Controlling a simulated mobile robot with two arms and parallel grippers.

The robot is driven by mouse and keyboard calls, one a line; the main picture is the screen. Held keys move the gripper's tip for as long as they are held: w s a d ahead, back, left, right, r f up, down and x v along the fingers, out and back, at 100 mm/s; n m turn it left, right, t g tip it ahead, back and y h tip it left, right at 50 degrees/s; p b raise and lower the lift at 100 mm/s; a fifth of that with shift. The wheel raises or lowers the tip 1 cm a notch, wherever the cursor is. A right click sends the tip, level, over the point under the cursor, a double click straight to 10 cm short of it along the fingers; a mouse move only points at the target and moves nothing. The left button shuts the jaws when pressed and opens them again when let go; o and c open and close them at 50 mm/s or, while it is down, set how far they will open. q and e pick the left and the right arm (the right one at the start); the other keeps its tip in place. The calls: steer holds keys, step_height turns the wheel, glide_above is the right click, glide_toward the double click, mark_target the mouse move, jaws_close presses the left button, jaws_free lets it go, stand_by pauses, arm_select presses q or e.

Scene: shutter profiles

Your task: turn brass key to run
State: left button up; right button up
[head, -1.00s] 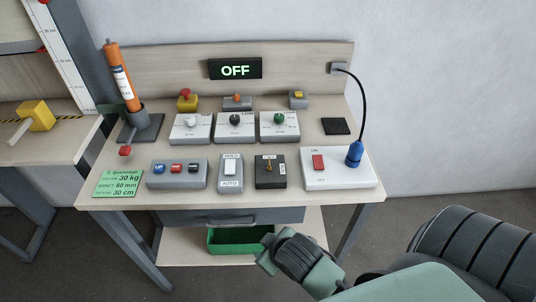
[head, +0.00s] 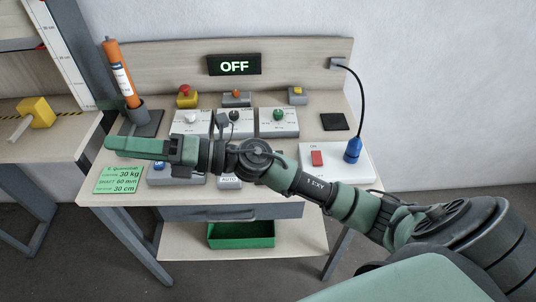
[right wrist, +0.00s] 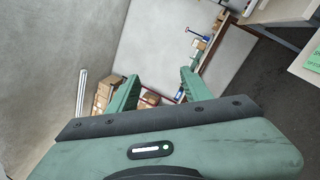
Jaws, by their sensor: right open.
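The brass key and most of its small black box, at the front of the bench, are hidden behind my right arm in the head view. My right gripper (head: 128,147) reaches across the bench to the left, above its front left part, and points left. It is open and holds nothing. In the right wrist view its two green fingers (right wrist: 158,88) stand apart with empty space between them. The display (head: 234,65) at the back reads OFF. My left gripper is not in view.
An orange cartridge (head: 121,78) stands in a holder at the left. Dial boxes (head: 279,122), a red mushroom button (head: 184,90) and a white panel with a red switch (head: 317,158) share the bench. A green bin (head: 241,236) sits below on the shelf.

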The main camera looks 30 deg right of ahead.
steer(key=d+f+n+g+h, duration=0.9)
steer(key=d+f+n+h, duration=0.15)
steer(key=f, duration=0.35)
steer(key=d+h, duration=0.2)
steer(key=d, duration=0.4)
steer(key=d+h, duration=0.3)
steer(key=d, duration=0.4)
steer(key=w+d+g+h, duration=0.1)
steer(key=d+h, duration=0.1)
steer(key=d, duration=0.5)
steer(key=shift+d+f+n+h, duration=0.1)
steer(key=shift+d+n+h, duration=0.05)
steer(key=shift+n+h, duration=0.15)
steer(key=shift+s+d+f, duration=0.15)
steer(key=shift+f, duration=0.1)
step_height(320, 180, down, 7)
steer(key=shift+f+p, duration=0.1)
steer(key=shift+p, duration=1)
jaws_close()
